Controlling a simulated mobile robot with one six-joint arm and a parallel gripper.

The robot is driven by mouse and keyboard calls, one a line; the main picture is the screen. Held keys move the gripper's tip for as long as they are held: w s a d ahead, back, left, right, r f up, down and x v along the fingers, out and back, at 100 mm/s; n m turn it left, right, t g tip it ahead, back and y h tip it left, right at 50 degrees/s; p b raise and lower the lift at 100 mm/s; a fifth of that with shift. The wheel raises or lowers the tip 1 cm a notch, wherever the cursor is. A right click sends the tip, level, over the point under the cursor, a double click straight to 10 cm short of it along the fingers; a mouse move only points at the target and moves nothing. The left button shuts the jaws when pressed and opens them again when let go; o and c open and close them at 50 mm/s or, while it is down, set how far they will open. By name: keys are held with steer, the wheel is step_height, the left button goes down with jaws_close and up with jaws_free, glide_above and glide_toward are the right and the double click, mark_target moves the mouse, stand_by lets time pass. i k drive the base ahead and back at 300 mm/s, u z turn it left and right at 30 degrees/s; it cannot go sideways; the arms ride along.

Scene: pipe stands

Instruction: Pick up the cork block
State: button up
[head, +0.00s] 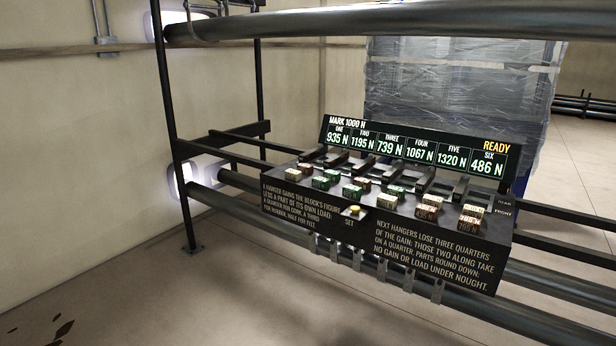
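Several small blocks sit in rear and front rows on a black console. None is readably marked as cork; I cannot tell which is the cork block. My gripper is not in view.
A display (415,148) reads MARK 1000 N, READY, with ONE 935, TWO 1195, THREE 739, FOUR 1067, FIVE 1320, SIX 486. A yellow button (354,209) marked SET sits in front. Thick pipes (400,19) run above and below the console (375,228).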

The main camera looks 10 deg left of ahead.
mark_target(306, 168)
steer(key=k, duration=0.5)
steer(key=u, duration=0.55)
steer(key=i, duration=0.7)
steer(key=u, duration=0.95)
steer(key=i, duration=2.2)
steer(key=z, duration=0.3)
